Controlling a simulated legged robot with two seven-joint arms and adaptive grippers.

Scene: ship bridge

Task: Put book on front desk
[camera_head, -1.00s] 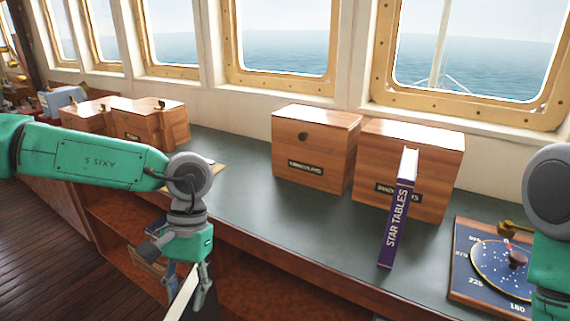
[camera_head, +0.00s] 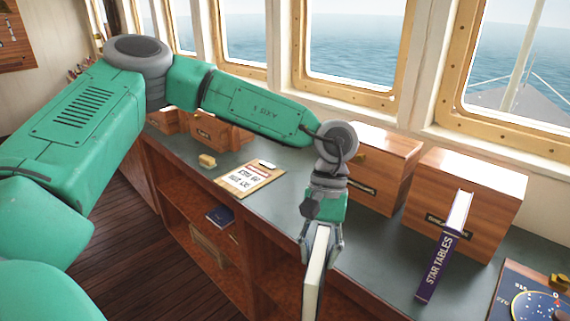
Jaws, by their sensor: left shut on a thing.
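My left gripper (camera_head: 321,238) is shut on a book (camera_head: 317,275) with pale page edges and a dark cover. The book hangs upright below the fingers, at the front edge of the desk, its lower end cut off by the picture's bottom. The desk (camera_head: 290,188) has a dark green top and runs under the windows. A purple book marked STAR TABLES (camera_head: 437,265) leans upright on the desk to the right of the gripper. My right gripper is out of view.
Wooden boxes (camera_head: 480,193) and (camera_head: 392,160) stand along the back of the desk. A clipboard (camera_head: 250,180) and a small yellowish block (camera_head: 207,161) lie left of the gripper. A star dial (camera_head: 535,305) sits at the lower right. Open shelves below hold a blue book (camera_head: 220,215).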

